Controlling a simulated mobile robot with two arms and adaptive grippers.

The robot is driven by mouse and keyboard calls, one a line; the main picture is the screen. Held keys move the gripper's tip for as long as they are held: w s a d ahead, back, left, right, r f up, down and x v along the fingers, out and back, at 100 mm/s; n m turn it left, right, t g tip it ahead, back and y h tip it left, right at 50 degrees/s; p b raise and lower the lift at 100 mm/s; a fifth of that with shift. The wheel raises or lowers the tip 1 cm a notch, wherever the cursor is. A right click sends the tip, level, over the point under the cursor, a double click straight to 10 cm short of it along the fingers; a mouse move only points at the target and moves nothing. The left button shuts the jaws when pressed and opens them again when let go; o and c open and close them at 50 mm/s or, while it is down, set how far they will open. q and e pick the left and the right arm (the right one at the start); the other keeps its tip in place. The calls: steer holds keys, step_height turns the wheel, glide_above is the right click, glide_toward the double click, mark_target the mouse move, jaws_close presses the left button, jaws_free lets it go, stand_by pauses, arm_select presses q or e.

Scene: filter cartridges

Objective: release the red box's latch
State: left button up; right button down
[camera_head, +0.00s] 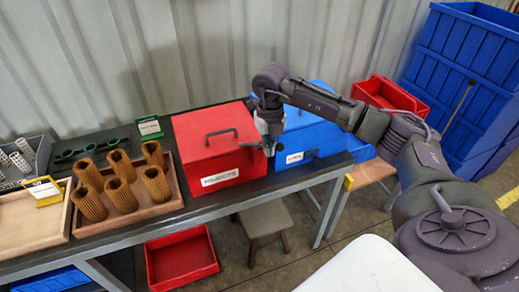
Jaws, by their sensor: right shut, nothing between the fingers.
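The red box (207,136) stands on the dark bench with its lid down, a dark handle on top and a white label on its front. Its latch is not clear at this size; a small dark part shows at the box's front right. My right gripper (268,150) is shut and empty, pointing down at the red box's right front edge, between it and the blue box (318,133). I cannot tell whether it touches the red box. My left gripper is not in view.
A wooden tray (160,212) with several brown filter cartridges (122,195) stands left of the red box. An empty tray (28,222) is farther left. A red bin (185,262) and a stool (264,217) are below the bench. Blue crates (465,70) are stacked at right.

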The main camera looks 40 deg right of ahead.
steer(key=shift+w+d, duration=0.2)
steer(key=shift+d, duration=0.3)
steer(key=shift+w+d, duration=0.45)
steer(key=shift+d, duration=0.05)
steer(key=shift+w+d, duration=0.1)
steer(key=shift+w, duration=0.05)
steer(key=shift+s+r, duration=0.1)
steer(key=shift+s, duration=0.5)
step_height(320, 180, up, 8)
steer(key=p, duration=0.5)
steer(key=shift+p, duration=0.3)
